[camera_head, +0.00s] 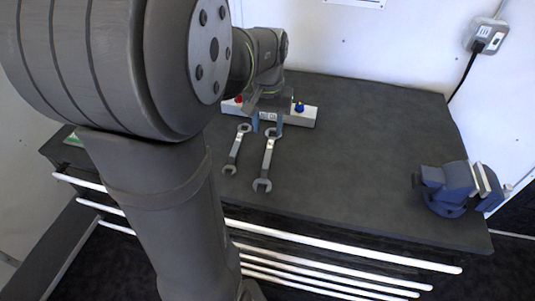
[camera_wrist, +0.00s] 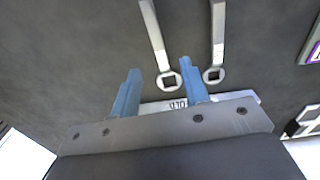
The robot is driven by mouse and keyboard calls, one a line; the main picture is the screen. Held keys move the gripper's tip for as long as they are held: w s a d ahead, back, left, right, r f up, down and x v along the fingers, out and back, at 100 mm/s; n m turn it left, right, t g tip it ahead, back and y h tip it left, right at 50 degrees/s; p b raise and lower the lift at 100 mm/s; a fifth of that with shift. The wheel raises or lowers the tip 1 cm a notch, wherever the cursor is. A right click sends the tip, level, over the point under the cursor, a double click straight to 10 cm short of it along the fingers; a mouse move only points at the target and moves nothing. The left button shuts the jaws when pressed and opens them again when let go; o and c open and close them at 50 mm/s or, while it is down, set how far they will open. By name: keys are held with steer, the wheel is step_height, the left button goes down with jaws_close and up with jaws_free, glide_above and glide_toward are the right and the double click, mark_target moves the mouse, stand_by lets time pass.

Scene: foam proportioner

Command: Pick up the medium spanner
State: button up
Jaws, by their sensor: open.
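Two grey metal spanners lie side by side on the dark worktop in the head view: a shorter left spanner (camera_head: 232,158) and a longer right spanner (camera_head: 267,163). Their ring ends point away from me. In the wrist view the longer spanner (camera_wrist: 153,30) is on the left and the shorter spanner (camera_wrist: 218,30) on the right. My gripper (camera_head: 267,121) is open and empty, near the ring end of the longer spanner. In the wrist view that ring lies between the blue fingers of my gripper (camera_wrist: 160,68), nearer the right finger. I cannot tell which spanner is the medium one.
A white box (camera_head: 302,116) with red and blue knobs stands just behind my gripper. A blue vise (camera_head: 447,190) sits at the right front of the worktop (camera_head: 375,135). The middle right of the worktop is clear. White drawer rails (camera_head: 340,247) run along the front.

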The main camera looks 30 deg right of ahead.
mark_target(268, 152)
step_height(268, 152, down, 3)
steer(key=shift+f, duration=0.1)
steer(key=shift+s+a+f, duration=0.1)
steer(key=shift+s+f, duration=0.1)
steer(key=shift+f, duration=1.1)
steer(key=shift+s+f, duration=0.15)
steer(key=shift+f, duration=1.15)
jaws_close()
steer(key=shift+r, duration=0.1)
steer(key=shift+r, duration=0.45)
step_height(268, 152, up, 3)
steer(key=shift+f, duration=0.15)
steer(key=s+d+r, duration=0.3)
steer(key=s+r, duration=0.4)
steer(key=s, duration=0.4)
steer(key=shift+d+r, duration=0.15)
steer(key=shift+d, duration=0.05)
